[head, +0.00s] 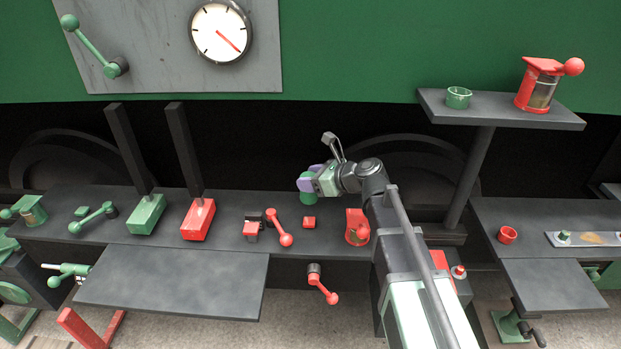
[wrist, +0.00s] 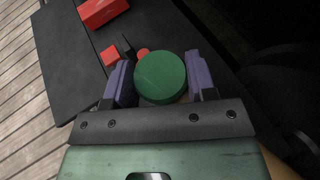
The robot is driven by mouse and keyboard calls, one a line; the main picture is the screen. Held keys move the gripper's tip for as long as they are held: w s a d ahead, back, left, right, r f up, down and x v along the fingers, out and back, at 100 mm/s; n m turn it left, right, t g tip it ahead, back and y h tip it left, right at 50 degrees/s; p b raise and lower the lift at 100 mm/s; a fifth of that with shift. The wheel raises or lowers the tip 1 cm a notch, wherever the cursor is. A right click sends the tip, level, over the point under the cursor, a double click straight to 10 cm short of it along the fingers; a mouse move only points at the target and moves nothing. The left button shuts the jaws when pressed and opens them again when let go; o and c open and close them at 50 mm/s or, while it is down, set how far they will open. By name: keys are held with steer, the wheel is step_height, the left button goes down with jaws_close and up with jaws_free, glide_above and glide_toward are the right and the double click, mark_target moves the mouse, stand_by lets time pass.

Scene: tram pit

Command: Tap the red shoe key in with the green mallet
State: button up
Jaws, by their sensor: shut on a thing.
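My gripper (head: 312,176) is shut on the green mallet (head: 307,198), its purple fingers on either side. In the wrist view the mallet's round green face (wrist: 160,77) sits between the fingers. The mallet is over the back of the bench; its handle is hidden. Two small red pieces could be the red shoe key, and I cannot tell which: a red block (head: 251,231) against a dark block, and a small red block (head: 309,222) just in front of the mallet. The wrist view shows a red block (wrist: 109,55) left of the mallet, apart from it.
A red ball-ended lever (head: 280,230) stands between the small red pieces. A red box (head: 198,222) and green box (head: 146,215) with dark uprights stand left. A red-framed jar (head: 357,228) stands close right. The lower front shelf (head: 170,282) is bare.

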mark_target(310, 196)
steer(key=shift+f+b, duration=2.05)
steer(key=shift+f, duration=0.3)
step_height(310, 196, down, 4)
steer(key=b, duration=0.4)
steer(key=shift+f, duration=0.1)
steer(key=shift+r+p, duration=1.25)
steer(key=shift+r, duration=0.15)
step_height(310, 196, up, 5)
steer(key=p, duration=0.5)
steer(key=shift+r, duration=0.1)
